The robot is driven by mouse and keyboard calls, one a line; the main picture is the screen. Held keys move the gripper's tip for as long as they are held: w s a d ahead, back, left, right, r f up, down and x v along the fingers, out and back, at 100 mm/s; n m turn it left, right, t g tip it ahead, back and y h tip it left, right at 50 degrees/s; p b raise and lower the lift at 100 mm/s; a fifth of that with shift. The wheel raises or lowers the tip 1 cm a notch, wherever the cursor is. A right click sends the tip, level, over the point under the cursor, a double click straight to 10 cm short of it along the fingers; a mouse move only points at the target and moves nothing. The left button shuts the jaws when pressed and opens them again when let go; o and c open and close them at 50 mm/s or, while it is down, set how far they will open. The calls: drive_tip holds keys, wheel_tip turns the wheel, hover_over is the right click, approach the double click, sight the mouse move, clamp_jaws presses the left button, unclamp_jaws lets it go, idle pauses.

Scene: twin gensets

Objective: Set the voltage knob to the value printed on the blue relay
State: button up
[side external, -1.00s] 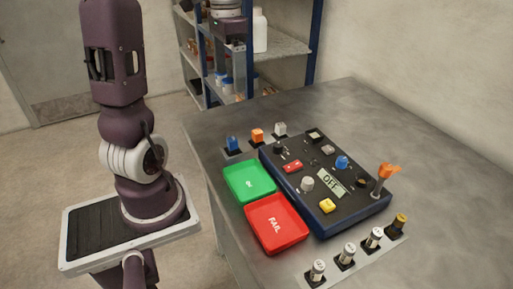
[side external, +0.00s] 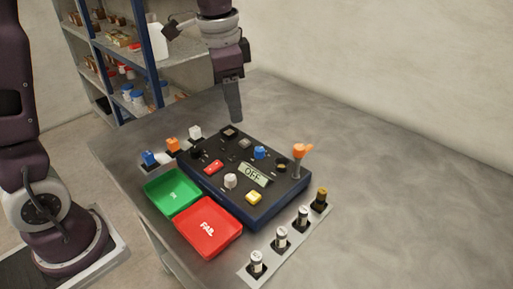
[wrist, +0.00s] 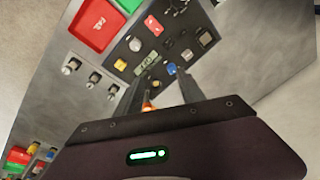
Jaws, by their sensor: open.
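The blue relay (side external: 149,158) stands at the left end of a row of three on the table; its printed value is too small to read. The dark control panel (side external: 220,205) carries several knobs and buttons, among them a white knob (side external: 230,181) and a blue knob (side external: 260,152). I cannot tell which is the voltage knob. The panel's display (side external: 254,175) reads OFF. My gripper (side external: 234,116) is above the panel's far edge in the side view, apart from it. In the wrist view its two fingers (wrist: 160,78) are spread and empty, with the panel beyond.
An orange-topped lever (side external: 299,150) rises at the panel's right corner. Green (side external: 172,193) and red (side external: 207,240) trays lie along its left side. Several cylinders (side external: 280,239) stand in front. A shelf (side external: 150,75) is behind. The table's right side (side external: 400,190) is clear.

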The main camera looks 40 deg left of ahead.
sight(259, 149)
drive_tip(key=w+f+m+g, duration=0.1)
drive_tip(key=w+f, duration=0.3)
drive_tip(key=w+f+m, duration=0.1)
drive_tip(key=w+f, duration=0.3)
drive_tip(key=shift+a+f+g, duration=0.1)
drive_tip(key=shift+f+g, duration=0.15)
drive_tip(key=shift+g, duration=0.15)
drive_tip(key=shift+m, duration=0.3)
wheel_tip(259, 149, down, 8)
drive_tip(key=shift+w+r, duration=0.15)
drive_tip(key=shift+r, duration=0.05)
clamp_jaws()
